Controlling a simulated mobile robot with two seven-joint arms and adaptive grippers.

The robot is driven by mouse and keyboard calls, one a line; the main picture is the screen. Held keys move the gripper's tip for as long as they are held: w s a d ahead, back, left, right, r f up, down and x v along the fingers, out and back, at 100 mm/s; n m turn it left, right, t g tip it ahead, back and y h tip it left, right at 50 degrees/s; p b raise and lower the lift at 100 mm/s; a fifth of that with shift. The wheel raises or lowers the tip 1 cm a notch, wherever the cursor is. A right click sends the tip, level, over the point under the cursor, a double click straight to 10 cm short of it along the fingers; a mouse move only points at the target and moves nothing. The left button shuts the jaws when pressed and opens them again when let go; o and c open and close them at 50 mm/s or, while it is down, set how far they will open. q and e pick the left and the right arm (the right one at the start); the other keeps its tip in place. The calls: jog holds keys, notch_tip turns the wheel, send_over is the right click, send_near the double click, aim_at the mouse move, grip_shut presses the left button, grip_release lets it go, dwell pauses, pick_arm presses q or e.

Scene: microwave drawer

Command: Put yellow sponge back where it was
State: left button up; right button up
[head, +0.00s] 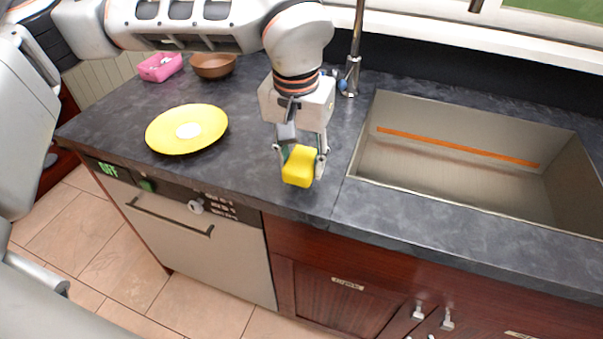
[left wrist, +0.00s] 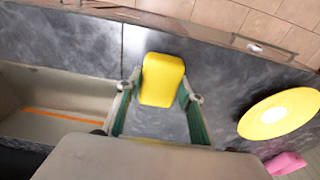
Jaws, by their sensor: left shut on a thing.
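The yellow sponge (head: 299,167) is held between the fingers of my left gripper (head: 301,157), over the dark counter (head: 250,170) just left of the sink. In the left wrist view the sponge (left wrist: 162,80) sits between the two fingertips of my left gripper (left wrist: 160,92). The left gripper is shut on it. I cannot tell how far the sponge is above the counter. My right gripper is not in view.
A steel sink (head: 450,165) with an orange strip lies to the right. A yellow plate (head: 170,138), a pink container (head: 160,67) and a brown bowl (head: 212,65) stand on the left. The faucet (head: 354,60) rises behind. A dishwasher front (head: 215,245) is below.

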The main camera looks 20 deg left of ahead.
aim_at(299, 165)
pick_arm(q)
jog(key=shift+f, duration=1.9)
jog(key=o, duration=1)
jog(key=shift+f, duration=0.15)
jog(key=shift+r, duration=0.35)
jog(key=r, duration=0.3)
jog(key=s+r, duration=0.1)
jog(key=r, duration=0.6)
jog(key=shift+s+r+p, duration=0.15)
jog(key=shift+p, duration=0.15)
jog(key=shift+s+r, duration=0.1)
jog(key=shift+r, duration=0.55)
